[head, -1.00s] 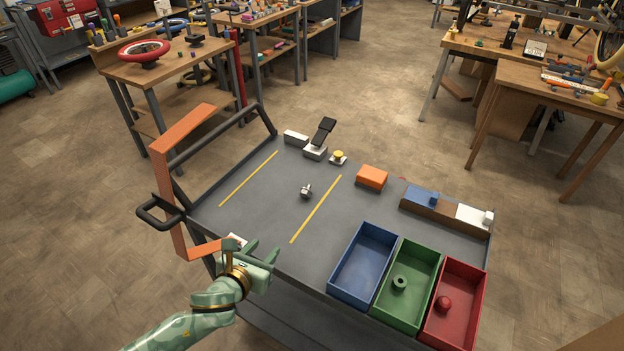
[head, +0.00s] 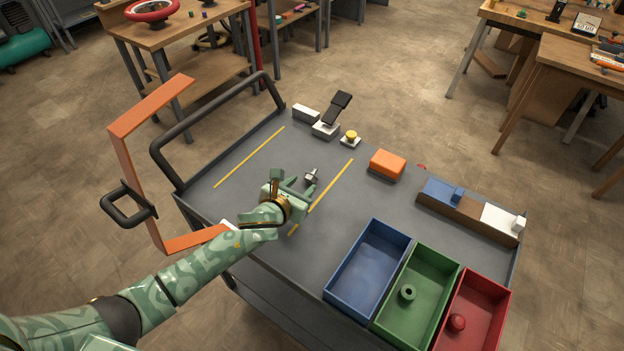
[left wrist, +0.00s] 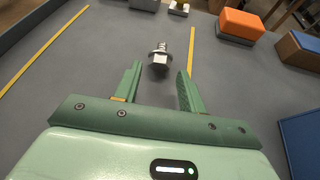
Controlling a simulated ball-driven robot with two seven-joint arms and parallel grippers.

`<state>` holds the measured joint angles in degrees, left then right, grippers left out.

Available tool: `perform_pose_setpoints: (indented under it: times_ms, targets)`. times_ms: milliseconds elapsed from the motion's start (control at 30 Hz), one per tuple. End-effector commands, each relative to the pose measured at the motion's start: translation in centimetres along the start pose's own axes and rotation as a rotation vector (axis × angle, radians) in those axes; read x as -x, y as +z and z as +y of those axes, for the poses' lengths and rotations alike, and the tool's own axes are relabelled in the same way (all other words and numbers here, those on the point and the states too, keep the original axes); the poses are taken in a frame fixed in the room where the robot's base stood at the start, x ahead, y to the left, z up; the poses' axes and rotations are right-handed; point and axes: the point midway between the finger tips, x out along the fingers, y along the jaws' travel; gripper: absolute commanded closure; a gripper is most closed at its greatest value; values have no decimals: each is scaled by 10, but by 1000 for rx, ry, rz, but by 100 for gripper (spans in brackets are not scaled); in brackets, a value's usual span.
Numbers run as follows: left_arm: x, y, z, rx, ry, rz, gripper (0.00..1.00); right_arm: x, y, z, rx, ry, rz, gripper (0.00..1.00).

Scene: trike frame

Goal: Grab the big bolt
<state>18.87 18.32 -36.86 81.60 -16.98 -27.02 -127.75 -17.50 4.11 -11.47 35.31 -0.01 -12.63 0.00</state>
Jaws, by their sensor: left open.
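The big bolt (head: 311,177) is a silver bolt with a hex head and threaded shank. It lies on the grey cart top between the two yellow lines. My left gripper (head: 297,180) is open and empty, just in front of the bolt. In the left wrist view the bolt (left wrist: 160,58) lies just ahead of and between the fingertips (left wrist: 159,68), head toward me, shank pointing away. I cannot tell whether the head is within the finger gap. My right gripper is not in view.
Blue (head: 334,291), green (head: 411,336) and red (head: 506,315) bins stand at the cart's right front. An orange block (head: 388,164), a yellow button (head: 351,137) and a black-topped switch (head: 337,108) stand behind the bolt. An orange frame (head: 127,170) is at the left edge.

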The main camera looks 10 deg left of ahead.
Motion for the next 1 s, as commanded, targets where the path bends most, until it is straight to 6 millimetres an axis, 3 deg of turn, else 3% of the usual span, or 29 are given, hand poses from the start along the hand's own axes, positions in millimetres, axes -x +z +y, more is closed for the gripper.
perform_pose_setpoints:
  times_ms: [167,433,733,833,867,1000]
  targets:
    - [-15,0,0,2,0,-1,59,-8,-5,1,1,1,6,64]
    - [-57,-2,0,2,0,1,59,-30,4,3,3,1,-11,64]
    - [-61,2,0,0,0,0,59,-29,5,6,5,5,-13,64]
    - [-61,2,0,0,0,0,87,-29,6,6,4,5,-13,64]
    - [-61,2,0,0,0,0,91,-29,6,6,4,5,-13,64]
    - [-61,2,0,0,0,-1,91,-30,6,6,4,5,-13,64]
